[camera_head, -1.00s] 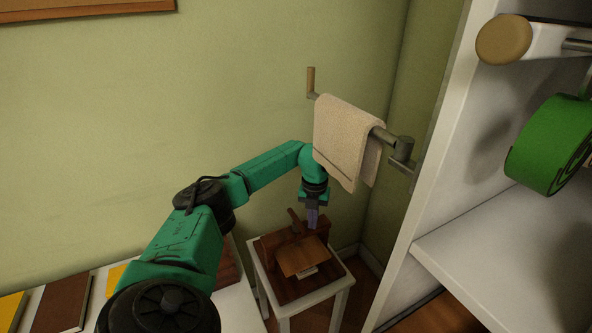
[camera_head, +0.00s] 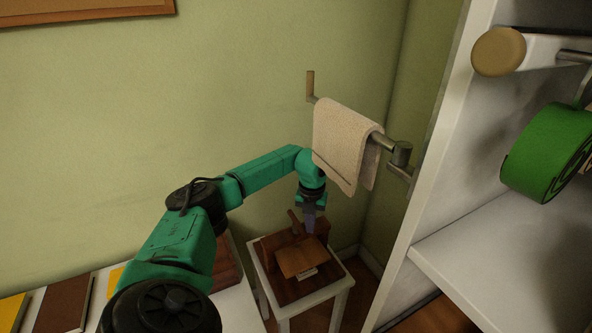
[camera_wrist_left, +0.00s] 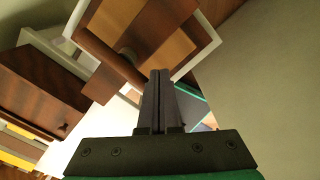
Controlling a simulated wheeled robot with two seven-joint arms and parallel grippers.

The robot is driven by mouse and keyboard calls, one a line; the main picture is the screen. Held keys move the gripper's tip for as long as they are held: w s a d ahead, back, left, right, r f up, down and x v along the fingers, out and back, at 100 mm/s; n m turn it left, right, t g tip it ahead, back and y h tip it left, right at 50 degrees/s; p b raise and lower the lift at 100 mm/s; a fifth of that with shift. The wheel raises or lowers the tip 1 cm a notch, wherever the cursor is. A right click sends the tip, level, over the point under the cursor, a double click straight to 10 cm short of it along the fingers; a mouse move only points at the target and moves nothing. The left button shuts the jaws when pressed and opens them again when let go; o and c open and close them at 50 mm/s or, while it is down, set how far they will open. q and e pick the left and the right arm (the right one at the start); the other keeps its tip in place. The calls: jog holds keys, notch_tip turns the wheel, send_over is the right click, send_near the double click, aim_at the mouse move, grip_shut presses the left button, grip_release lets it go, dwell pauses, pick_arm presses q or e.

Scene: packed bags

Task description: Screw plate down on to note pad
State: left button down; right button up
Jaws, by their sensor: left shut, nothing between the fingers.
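A wooden press stands on a small white table. Its lighter brown plate (camera_head: 297,259) lies flat, with the white edge of what looks like the note pad (camera_head: 307,273) showing beneath its front side. A dark wooden handle (camera_head: 295,222) rises at the back of the press. My left gripper (camera_head: 310,228) points down beside the handle, to its right; I cannot tell if it touches. In the left wrist view its fingers (camera_wrist_left: 159,80) are shut together and empty, with the wooden bar of the press (camera_wrist_left: 108,58) just beyond them. My right gripper is not in view.
The small white table (camera_head: 316,301) stands near the wall. A towel (camera_head: 343,140) hangs on a rail above and right of my gripper. A white shelf unit (camera_head: 433,170) with a green roll (camera_head: 545,155) fills the right. Books (camera_head: 65,303) lie at lower left.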

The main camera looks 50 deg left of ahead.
pick_arm(q)
jog(key=shift+s+d, duration=0.15)
jog(key=shift+s, duration=0.4)
jog(key=shift+s+a+r+p, duration=0.1)
jog(key=shift+s+a+p, duration=0.15)
jog(key=shift+s+p, duration=0.35)
jog(key=shift+s, duration=0.45)
jog(key=shift+s+a, duration=0.1)
jog(key=shift+a, duration=0.05)
